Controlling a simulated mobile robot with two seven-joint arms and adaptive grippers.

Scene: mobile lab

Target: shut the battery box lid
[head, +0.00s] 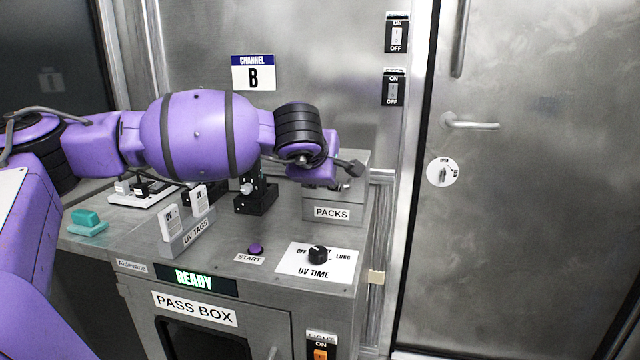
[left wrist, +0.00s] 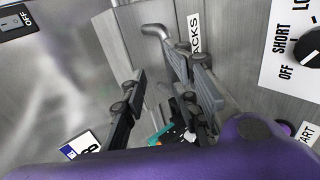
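The grey metal box labelled PACKS (head: 332,213) stands at the back right of the counter in the head view. Its label (left wrist: 195,35) also shows in the left wrist view. My left gripper (head: 345,172) is at the top of this box, and its arm hides much of the opening. A grey panel shows behind the gripper; I cannot tell the lid's exact angle. In the left wrist view my left gripper (left wrist: 165,95) has its fingers apart with nothing clearly between them. A bent metal bar (left wrist: 155,32) shows beyond the fingers. My right gripper is not in view.
The counter holds a UV TIME dial (head: 318,255), a purple START button (head: 256,249), a UV TAGS holder (head: 188,241) and a teal item (head: 87,224). A black fixture (head: 255,195) stands left of the box. A metal door (head: 530,200) is at the right.

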